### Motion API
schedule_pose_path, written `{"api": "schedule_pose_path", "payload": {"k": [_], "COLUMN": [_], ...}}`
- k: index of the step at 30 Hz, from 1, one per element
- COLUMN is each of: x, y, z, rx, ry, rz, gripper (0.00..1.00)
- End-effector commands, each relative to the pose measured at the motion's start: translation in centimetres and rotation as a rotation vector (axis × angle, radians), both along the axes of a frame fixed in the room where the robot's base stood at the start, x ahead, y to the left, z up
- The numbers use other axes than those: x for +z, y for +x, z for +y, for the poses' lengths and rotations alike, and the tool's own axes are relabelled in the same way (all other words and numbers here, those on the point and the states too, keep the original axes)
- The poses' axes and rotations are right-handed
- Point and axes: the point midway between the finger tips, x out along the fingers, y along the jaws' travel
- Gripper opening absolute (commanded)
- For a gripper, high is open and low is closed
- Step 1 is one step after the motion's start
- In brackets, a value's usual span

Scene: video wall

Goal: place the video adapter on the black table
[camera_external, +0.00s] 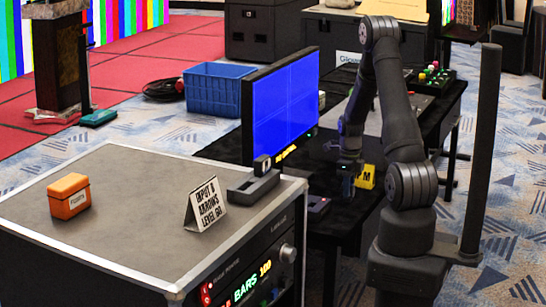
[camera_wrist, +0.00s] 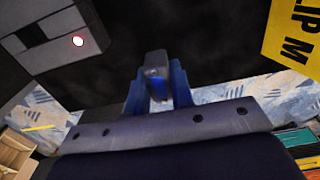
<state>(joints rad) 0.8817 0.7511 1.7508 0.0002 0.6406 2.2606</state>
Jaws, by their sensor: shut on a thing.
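My gripper (camera_external: 347,188) is low over the black table (camera_external: 345,222), just right of the monitor. In the wrist view my gripper (camera_wrist: 158,88) has its blue fingers closed on a small dark grey piece (camera_wrist: 155,65), which looks like the video adapter. The fingers hide much of it. The black table's dark top (camera_wrist: 115,50) fills the view behind it. I cannot tell whether the piece touches the table. In the external view the held piece is too small and dark to make out.
A monitor with a blue screen (camera_external: 287,98) stands left of my gripper. A yellow sign (camera_external: 365,177) and a small dark box (camera_external: 318,206) are close by. An orange box (camera_external: 69,196) and a white sign (camera_external: 206,205) stand on the grey case (camera_external: 120,185).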

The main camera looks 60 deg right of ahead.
Motion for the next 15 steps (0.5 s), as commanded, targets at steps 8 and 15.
{"api": "schedule_pose_path", "payload": {"k": [8, 15], "x": [-0.48, -0.77], "y": [0.00, 0.01], "z": [-0.03, -0.04], "rx": [0.000, 0.000], "ry": [-0.001, -0.001], "rz": [-0.001, -0.001], "gripper": [0.00, 0.39]}}
